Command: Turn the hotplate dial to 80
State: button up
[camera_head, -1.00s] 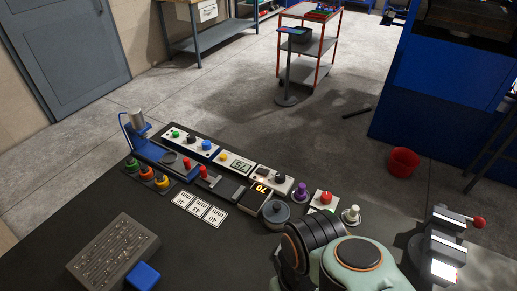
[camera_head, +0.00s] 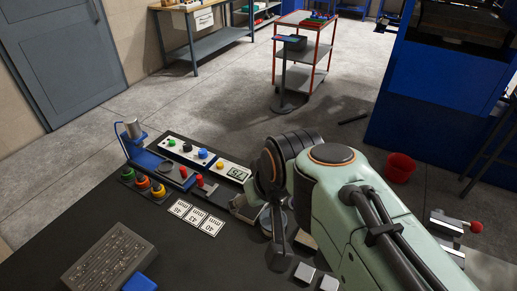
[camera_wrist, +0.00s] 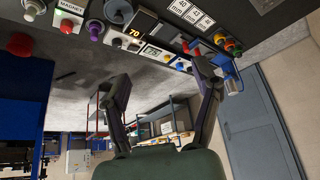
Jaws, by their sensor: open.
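The readout "70" (camera_wrist: 134,33) shows in lit digits on a dark unit at the top of the wrist view. I see no contact with any control. In the head view I cannot make out the fingertips clearly.
A timer display (camera_head: 236,173), coloured buttons, and number cards (camera_head: 195,217) lie left of my arm. A purple knob (camera_wrist: 96,28) and a box marked "MAGNET" (camera_wrist: 66,24) are beside the readout. A grey block (camera_head: 105,258) is at front left.

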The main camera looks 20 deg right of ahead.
jog(key=w+d+m+t, duration=0.15)
jog(key=w+d, duration=0.25)
jog(key=w, duration=1.2)
jog(key=w+d+f+h, duration=0.1)
jog(key=w+d+f, duration=0.3)
jog(key=w+f, duration=0.3)
jog(key=d+f, duration=0.2)
jog(key=f, duration=0.3)
jog(key=d+f+m+g, duration=0.1)
jog(key=d+f, duration=0.1)
jog(key=f, duration=0.4)
jog(key=d+f+m+g, duration=0.1)
jog(key=d+f, duration=0.1)
jog(key=f, duration=0.4)
jog(key=shift+w+d+g, duration=0.1)
jog(key=shift+w+g, duration=0.15)
jog(key=shift+w, duration=0.15)
jog(key=x, duration=0.6)
jog(key=shift+w+f, duration=0.1)
jog(key=shift+f, duration=0.05)
jog(key=c, duration=1.2)
